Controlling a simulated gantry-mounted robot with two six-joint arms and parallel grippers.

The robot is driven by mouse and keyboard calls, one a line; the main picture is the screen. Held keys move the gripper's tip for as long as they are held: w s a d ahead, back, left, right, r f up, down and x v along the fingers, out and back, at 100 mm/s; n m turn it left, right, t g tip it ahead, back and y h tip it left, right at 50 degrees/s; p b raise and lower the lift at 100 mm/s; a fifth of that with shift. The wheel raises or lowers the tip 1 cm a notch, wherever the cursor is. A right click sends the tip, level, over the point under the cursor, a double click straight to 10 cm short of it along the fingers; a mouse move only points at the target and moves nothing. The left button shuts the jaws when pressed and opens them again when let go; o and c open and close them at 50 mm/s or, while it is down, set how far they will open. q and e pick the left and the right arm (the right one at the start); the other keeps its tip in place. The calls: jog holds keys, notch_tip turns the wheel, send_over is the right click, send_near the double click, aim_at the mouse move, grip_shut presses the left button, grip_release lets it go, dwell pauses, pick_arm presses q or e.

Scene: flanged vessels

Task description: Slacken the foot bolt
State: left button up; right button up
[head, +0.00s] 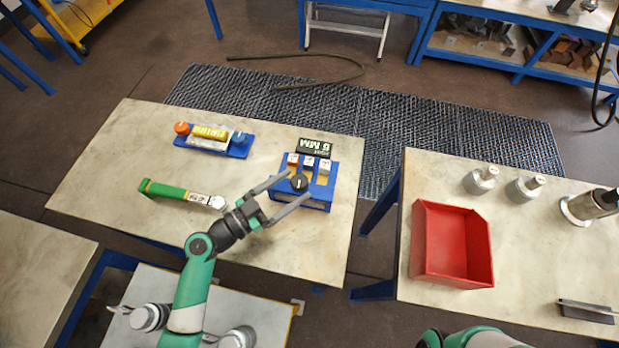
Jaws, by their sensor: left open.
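A blue block stand (323,198) sits on the left table, with a black sign (314,148) behind it that seems to read "FOOT 5 MM". White-labelled slots run along its top, and a round black knob-like piece (299,183) stands at its front left. My left gripper (298,186) is open, its two long fingers reaching toward the stand on either side of the black piece; I cannot tell if they touch it. A green-handled tool (164,190) with a metal head lies to the left. I cannot make out the foot bolt. My right gripper is out of view.
A blue tray (240,151) with an orange knob, a yellow block and a blue knob lies at the back of the left table. On the right table are a red bin (422,243), grey cylinders (481,181) and a flanged vessel (588,206). A gap separates the tables.

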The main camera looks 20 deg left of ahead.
pick_arm(q)
jog(key=x, duration=0.6)
jog(key=shift+r, duration=0.15)
grip_shut()
